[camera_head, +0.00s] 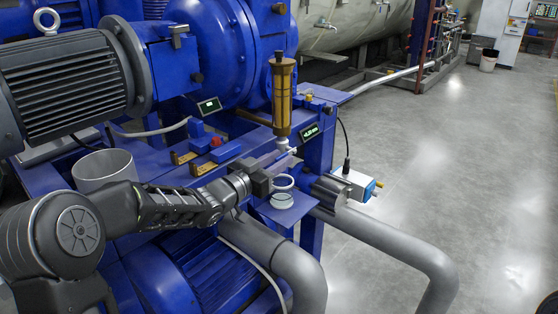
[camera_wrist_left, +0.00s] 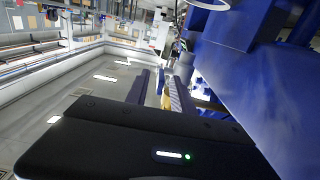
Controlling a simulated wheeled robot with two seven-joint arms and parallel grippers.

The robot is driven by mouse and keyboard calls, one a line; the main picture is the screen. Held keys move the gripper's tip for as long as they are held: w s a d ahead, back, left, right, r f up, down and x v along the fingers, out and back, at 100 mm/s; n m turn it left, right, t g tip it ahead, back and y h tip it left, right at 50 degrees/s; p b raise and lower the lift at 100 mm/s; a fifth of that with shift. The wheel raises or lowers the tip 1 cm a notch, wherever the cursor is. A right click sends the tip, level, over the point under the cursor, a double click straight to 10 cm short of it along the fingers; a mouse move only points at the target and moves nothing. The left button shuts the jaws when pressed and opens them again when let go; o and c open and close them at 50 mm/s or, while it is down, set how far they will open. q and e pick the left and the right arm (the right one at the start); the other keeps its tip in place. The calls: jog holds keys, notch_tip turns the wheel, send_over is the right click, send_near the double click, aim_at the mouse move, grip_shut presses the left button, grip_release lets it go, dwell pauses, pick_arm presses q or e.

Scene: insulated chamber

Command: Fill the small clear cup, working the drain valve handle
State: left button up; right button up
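The small clear cup (camera_head: 282,201) stands on a small blue shelf below the amber cylinder (camera_head: 282,95). Its pale rim and base show as rings; a pale ring also shows at the top of the left wrist view (camera_wrist_left: 208,4). A white valve fitting (camera_head: 283,144) sits under the cylinder. My left gripper (camera_head: 286,160) is just below this fitting and above the cup. In the left wrist view its fingers (camera_wrist_left: 160,90) are apart, with a yellowish piece (camera_wrist_left: 166,101) seen between them; contact cannot be told. The valve handle is not clearly visible. My right gripper is out of view.
A grey open container (camera_head: 104,168) stands left on the blue frame. Blue, red and brass blocks (camera_head: 205,150) lie behind my left forearm. A small display (camera_head: 309,131) is beside the cylinder. Grey pipes (camera_head: 390,240) run at the front right. Open floor lies to the right.

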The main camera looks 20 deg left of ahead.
pick_arm(q)
jog(key=shift+w, duration=0.2)
jog(key=shift+c, duration=0.2)
grip_shut()
dwell(1.2)
